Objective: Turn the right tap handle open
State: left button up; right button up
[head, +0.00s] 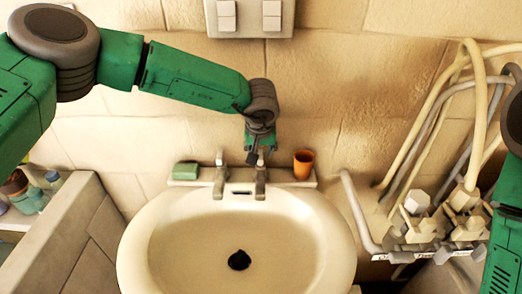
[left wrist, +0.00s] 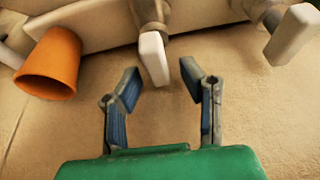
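The washbasin (head: 160,235) has two taps at its back rim. The right tap (head: 261,183) is beside the orange cup; its pale handle (left wrist: 154,58) shows in the left wrist view, just beyond the gap between my fingertips. My left gripper (head: 257,158) points down above the right tap. In the left wrist view my left gripper (left wrist: 160,76) is open, its blue-padded fingers apart with nothing between them. The left tap (head: 220,180) also shows in the left wrist view (left wrist: 292,34). My right arm shows at the right edge; its gripper is out of view.
The orange cup (head: 303,164) stands right of the right tap, close to my left gripper. A green soap-like block (head: 185,171) lies left of the left tap. Pipes and valves (head: 418,204) fill the right side. Bottles (head: 54,181) stand at the far left.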

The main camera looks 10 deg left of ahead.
pick_arm(q)
grip_shut()
